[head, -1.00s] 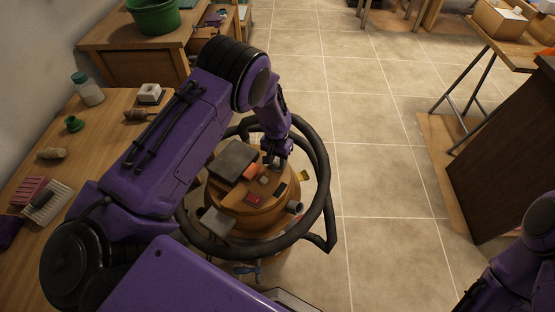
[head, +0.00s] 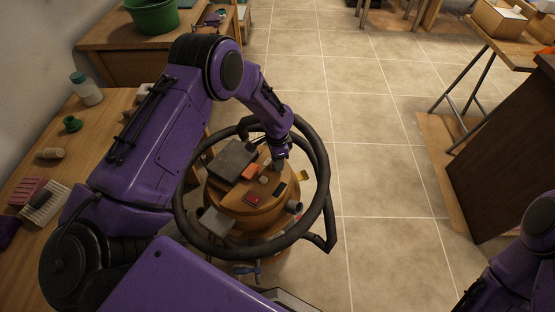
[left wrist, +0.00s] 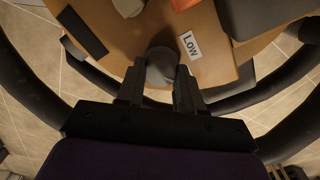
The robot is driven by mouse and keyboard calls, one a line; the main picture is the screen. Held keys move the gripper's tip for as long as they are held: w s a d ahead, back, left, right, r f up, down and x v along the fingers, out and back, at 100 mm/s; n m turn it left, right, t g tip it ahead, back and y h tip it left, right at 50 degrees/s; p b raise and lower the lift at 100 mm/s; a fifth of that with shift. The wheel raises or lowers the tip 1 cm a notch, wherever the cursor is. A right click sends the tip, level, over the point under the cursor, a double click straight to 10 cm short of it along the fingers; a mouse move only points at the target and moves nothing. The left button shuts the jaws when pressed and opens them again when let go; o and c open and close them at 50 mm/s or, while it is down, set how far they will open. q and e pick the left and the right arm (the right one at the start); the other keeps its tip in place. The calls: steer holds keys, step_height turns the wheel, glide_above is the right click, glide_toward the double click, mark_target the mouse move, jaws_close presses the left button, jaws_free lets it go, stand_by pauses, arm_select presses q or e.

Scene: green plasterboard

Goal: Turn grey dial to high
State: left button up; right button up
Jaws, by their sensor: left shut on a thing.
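The grey dial (left wrist: 162,66) sits on the round wooden-coloured top of a drum-shaped machine (head: 233,203). In the left wrist view a white label reading "Low" (left wrist: 190,45) lies just right of the dial. My left gripper (left wrist: 160,82) is shut on the dial, with one finger on each side of it. In the head view my left gripper (head: 279,165) reaches down to the far right part of the machine top and mostly hides the dial. No "High" label can be read. Part of my right arm shows at the lower right, but its gripper is out of view.
A thick black hose (head: 325,170) rings the machine. Its top carries a dark grey box (head: 232,160), an orange block (head: 249,171) and a red piece (head: 254,200). A wooden bench (head: 100,118) stands at left.

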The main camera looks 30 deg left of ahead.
arm_select(q)
steer(key=shift+m, duration=0.4)
steer(key=o, duration=1)
steer(key=shift+o, duration=0.2)
step_height(320, 180, up, 11)
steer(key=shift+w+a+f+b, duration=0.15)
steer(key=shift+f+b, duration=0.05)
steer(key=shift+b, duration=0.1)
